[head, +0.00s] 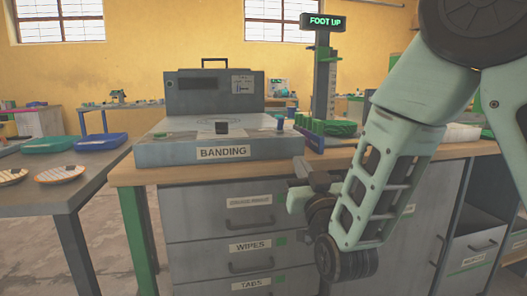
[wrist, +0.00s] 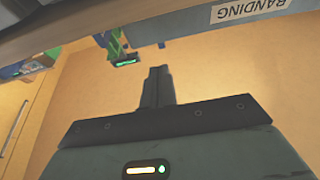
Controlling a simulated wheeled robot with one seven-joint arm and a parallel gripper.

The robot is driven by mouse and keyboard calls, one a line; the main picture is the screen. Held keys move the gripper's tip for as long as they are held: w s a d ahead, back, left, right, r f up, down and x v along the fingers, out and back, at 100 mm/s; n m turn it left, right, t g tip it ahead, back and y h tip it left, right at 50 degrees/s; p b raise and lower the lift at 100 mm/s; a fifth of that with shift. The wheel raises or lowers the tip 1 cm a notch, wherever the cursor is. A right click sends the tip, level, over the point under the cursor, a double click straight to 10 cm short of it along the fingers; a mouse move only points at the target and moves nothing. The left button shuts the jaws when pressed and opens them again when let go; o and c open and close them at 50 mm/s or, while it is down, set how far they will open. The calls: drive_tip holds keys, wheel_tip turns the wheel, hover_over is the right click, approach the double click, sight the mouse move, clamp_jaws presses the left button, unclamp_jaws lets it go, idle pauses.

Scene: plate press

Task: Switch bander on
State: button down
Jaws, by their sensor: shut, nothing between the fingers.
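The bander is a grey machine (head: 214,94) with a raised back housing, standing on a low base labelled BANDING (head: 165,152). A dark panel and a white card are on the housing; I cannot make out a switch. The BANDING label (wrist: 248,9) also shows upside down at the top of the wrist view. My gripper (head: 299,166) is in front of the worktop edge, low and right of the base, apart from the bander. In the wrist view its fingers (wrist: 157,86) are together and empty.
A post with a green FOOT UP display (head: 324,22) stands right of the bander, near green parts (head: 340,128). Drawers labelled WIPES (head: 250,246) and TABS are below the wooden worktop. A grey side table (head: 90,180) holds plates and trays at left.

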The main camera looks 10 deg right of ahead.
sight(281, 122)
drive_tip(key=shift+s+a+t, duration=0.15)
drive_tip(key=shift+s+t, duration=0.1)
drive_tip(key=shift+t, duration=0.05)
drive_tip(key=x, duration=1.4)
drive_tip(key=shift+r, duration=0.1)
